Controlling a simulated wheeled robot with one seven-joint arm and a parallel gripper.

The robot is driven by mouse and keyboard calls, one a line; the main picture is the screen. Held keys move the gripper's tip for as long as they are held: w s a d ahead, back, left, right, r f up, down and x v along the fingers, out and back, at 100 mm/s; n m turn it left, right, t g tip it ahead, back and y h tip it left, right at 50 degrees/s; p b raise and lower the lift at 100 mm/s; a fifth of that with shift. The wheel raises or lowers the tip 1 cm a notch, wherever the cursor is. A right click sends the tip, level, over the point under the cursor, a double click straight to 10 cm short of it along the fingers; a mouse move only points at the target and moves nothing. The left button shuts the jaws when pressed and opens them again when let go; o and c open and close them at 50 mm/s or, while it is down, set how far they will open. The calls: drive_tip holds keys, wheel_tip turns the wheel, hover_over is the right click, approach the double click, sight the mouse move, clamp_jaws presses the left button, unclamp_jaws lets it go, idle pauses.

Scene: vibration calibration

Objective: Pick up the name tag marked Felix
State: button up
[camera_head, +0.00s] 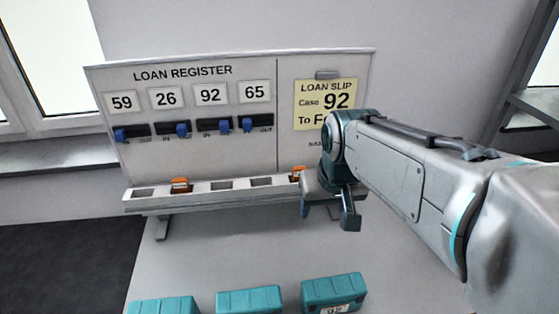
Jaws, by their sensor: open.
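Two orange tags stand in the slotted ledge (240,195) under the loan register board: one tag (180,185) left of centre, the other tag (298,174) near the right, close to my gripper. I cannot read a name on either, so I cannot tell which is Felix. My gripper (328,212) is open, fingers pointing down, in front of the ledge's right end. It and the arm hide that end of the ledge. The yellow loan slip (311,91) reads Case 92 and To F, with the rest hidden behind my arm.
The register board (200,100) shows 59, 26, 92 and 65, each above a blue slider. Several teal cases (249,301) stand on the table (240,250) at the front. The table between them and the ledge is clear. Windows (50,60) are at left.

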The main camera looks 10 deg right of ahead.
approach(300, 168)
drive_tip(key=shift+t, duration=0.4)
drive_tip(key=shift+s+p+x, duration=0.2)
drive_tip(key=shift+p+x, duration=0.1)
drive_tip(key=shift+x, duration=2.25)
drive_tip(key=shift+s+p+x, duration=0.2)
drive_tip(key=shift+p+x, duration=0.05)
drive_tip(key=shift+x, duration=2.25)
drive_tip(key=shift+f, duration=0.15)
drive_tip(key=c, duration=1.1)
